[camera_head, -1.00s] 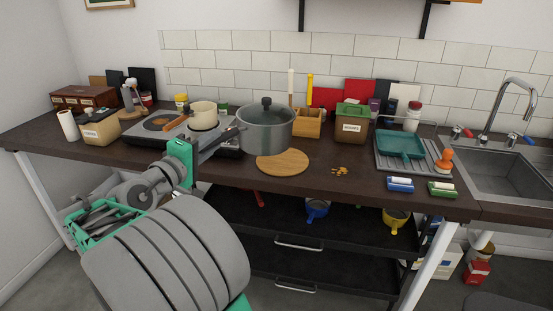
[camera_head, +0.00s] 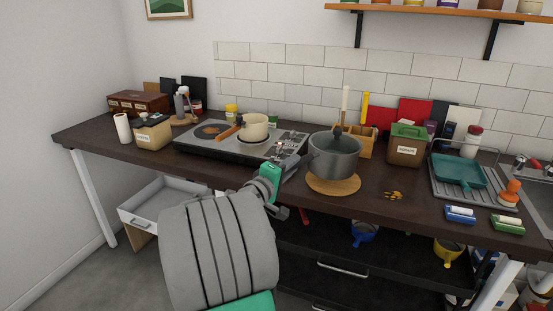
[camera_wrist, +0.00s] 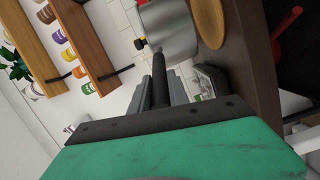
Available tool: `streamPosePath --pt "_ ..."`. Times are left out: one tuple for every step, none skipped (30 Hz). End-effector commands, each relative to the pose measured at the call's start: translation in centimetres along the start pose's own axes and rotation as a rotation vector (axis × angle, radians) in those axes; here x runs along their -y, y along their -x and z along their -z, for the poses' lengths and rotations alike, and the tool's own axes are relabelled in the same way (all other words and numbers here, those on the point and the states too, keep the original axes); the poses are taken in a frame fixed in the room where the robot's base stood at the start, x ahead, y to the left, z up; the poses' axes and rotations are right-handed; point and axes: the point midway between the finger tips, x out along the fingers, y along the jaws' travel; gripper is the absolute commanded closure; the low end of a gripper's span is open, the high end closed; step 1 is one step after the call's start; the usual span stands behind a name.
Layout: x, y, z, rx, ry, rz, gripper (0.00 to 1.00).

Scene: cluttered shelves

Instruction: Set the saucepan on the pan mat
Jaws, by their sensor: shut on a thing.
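The saucepan (camera_head: 335,160) is grey with a dark-knobbed lid. My gripper (camera_head: 292,164) is shut on its dark handle, left of the pan. The wrist view shows the handle (camera_wrist: 160,78) between the fingers (camera_wrist: 163,92) and the pan's side (camera_wrist: 172,28) beyond. The pan mat (camera_head: 334,187) is a round wooden board on the counter. The pan looks upright over it, covering its back part. The mat also shows beside the pan's base in the wrist view (camera_wrist: 208,20). I cannot tell whether pan and mat touch.
A hob (camera_head: 220,144) with a cream pot (camera_head: 254,127) stands to the left. A wooden utensil box (camera_head: 360,143) and a brown canister (camera_head: 406,146) stand behind and right. Small brown pieces (camera_head: 393,195) lie right of the mat. The counter's front edge is close.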

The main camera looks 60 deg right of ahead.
Motion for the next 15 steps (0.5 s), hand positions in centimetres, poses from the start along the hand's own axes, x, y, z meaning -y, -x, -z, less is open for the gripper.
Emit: streamPosePath --pt "-0.1 -0.5 -0.2 -0.001 -0.005 -0.015 1.00" --pt "0.1 -0.7 -0.3 -0.002 -0.005 -0.015 1.00" --pt "0.3 -0.9 -0.4 -0.003 -0.006 -0.016 1.00" --pt "0.4 -1.0 -0.4 -0.004 -0.006 -0.016 1.00" --pt "0.6 -1.1 -0.5 -0.005 -0.006 -0.016 1.00" --pt "0.8 -1.3 -0.6 -0.005 -0.006 -0.017 1.00" --pt "1.0 -1.4 -0.7 -0.004 -0.005 -0.016 1.00" --pt "1.3 -1.6 -0.9 -0.003 -0.005 -0.015 1.00" --pt "1.7 -2.0 -1.1 -0.003 -0.005 -0.014 1.00" --pt "2.3 -1.9 -1.1 -0.005 -0.004 -0.013 1.00" --pt "2.9 -1.9 -1.2 -0.006 -0.002 -0.013 1.00" --pt "3.6 -1.9 -1.3 -0.006 -0.003 -0.013 1.00" --pt "4.0 -1.9 -1.4 -0.006 -0.003 -0.012 1.00" --pt "4.3 -1.9 -1.5 -0.006 -0.003 -0.013 1.00" --pt "4.5 -1.9 -1.5 -0.006 -0.005 -0.014 1.00"
